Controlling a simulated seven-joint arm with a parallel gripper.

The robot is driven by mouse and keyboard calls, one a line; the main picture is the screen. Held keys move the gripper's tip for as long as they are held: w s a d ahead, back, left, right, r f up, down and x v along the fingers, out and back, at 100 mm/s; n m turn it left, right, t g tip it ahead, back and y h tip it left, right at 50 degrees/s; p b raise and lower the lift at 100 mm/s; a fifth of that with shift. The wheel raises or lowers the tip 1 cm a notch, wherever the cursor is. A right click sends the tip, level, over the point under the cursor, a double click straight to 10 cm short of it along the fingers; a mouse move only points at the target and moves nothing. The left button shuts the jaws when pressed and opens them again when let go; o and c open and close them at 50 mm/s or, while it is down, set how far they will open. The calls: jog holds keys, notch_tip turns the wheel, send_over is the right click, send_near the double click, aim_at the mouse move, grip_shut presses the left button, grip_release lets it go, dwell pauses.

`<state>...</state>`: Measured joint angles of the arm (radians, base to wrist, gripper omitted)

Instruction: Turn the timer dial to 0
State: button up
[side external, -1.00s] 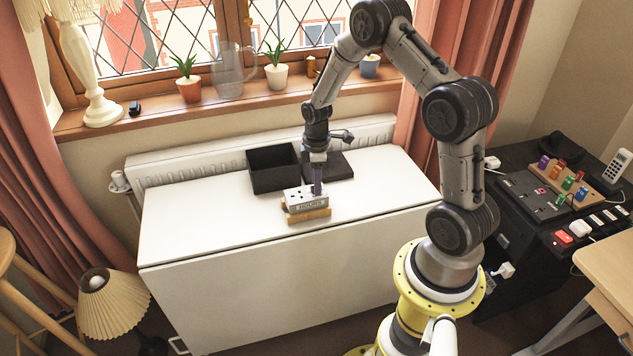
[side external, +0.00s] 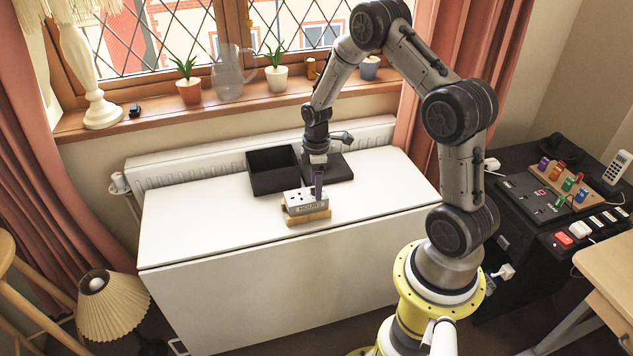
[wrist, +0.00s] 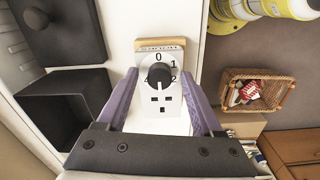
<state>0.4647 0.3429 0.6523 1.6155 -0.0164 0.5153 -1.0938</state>
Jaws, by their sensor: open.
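The timer (side external: 298,203) is a white box marked HOURS, resting on a wooden block (side external: 310,217) on the white table. In the wrist view, its round black dial (wrist: 158,75) sits between a printed 0 above, a 1 at upper right, and socket holes below. Other numerals are partly hidden by the dial, and I cannot tell for sure where it points. My gripper (wrist: 160,75) is open, with one purple finger on each side of the dial, apart from it. In the side view my gripper (side external: 318,194) is pointed down at the timer.
A black open box (side external: 272,181) and a flat dark tray or lid (side external: 340,174) are just behind the timer on the white table (side external: 200,215). The table is clear to the left and right. In the wrist view, a wicker basket (wrist: 270,79) stands beyond the table.

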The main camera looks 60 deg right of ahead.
notch_tip(320, 180, up, 14)
dwell(0.6)
jog(key=shift+s+a+f, duration=0.1)
jog(key=s+a+r+n+t, duration=0.1)
jog(key=s+a+r+t, duration=0.25)
jog(key=a+r, duration=0.95)
jog(key=s+a+r+m+t, duration=0.2)
jog(key=s+a+r, duration=0.25)
jog(key=s, duration=0.45)
jog(key=s+f+m, duration=0.3)
jog(key=s+m, duration=0.3)
jog(key=s, duration=0.1)
jog(key=shift+s+a+f, duration=0.15)
jog(key=shift+a+f, duration=0.15)
jog(key=shift+a, duration=0.05)
